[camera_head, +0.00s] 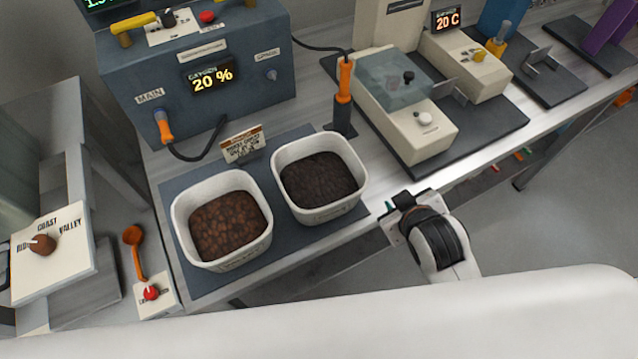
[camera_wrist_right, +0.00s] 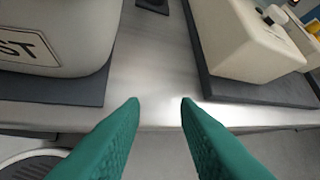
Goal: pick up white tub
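Two white tubs stand side by side on a dark mat (camera_head: 205,284) on the bench. The left tub (camera_head: 182,228) holds reddish-brown beans; the right tub (camera_head: 275,171) holds darker, near-black contents. In the right wrist view a white tub (camera_wrist_right: 70,40) with the letters "ST" shows at the upper left. My right gripper (camera_wrist_right: 160,104) has two green fingers, apart with nothing between them, at the bench's front edge, right of that tub. In the head view the right gripper (camera_head: 392,206) is small and partly hidden by its wrist. My left gripper is not in view.
A blue box (camera_head: 230,110) reading "20 %" stands behind the tubs, with a small sign (camera_head: 241,146) in front. A cream machine (camera_head: 425,135) stands on a dark base to the right. An orange-handled tool (camera_head: 344,85) stands between. Bare metal bench shows between mat and cream machine.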

